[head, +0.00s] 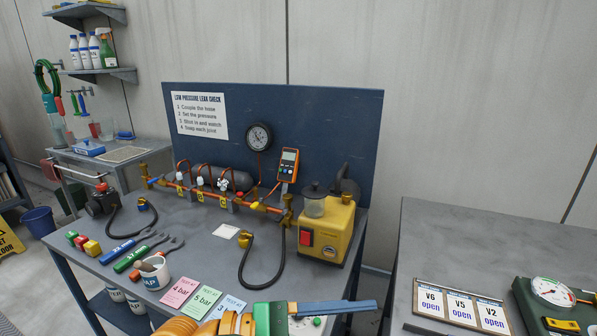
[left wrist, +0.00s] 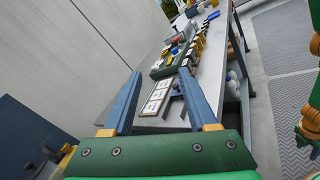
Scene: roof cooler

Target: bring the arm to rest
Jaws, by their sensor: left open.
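My left gripper (head: 374,305) reaches in from the bottom edge of the head view, its blue fingers pointing right. It is above the front right part of the test bench (head: 200,250), near the gap between the two tables. In the left wrist view the two blue fingers (left wrist: 160,76) are spread wide with nothing held between them. Beyond them lies the framed label strip V6, V5, V2 (left wrist: 157,97), which also shows in the head view (head: 461,304).
The yellow pump (head: 327,235), black hose (head: 262,262) and coloured cards (head: 204,301) are on the bench. A green gauge case (head: 547,305) sits on the right table (head: 480,245), whose back part is clear.

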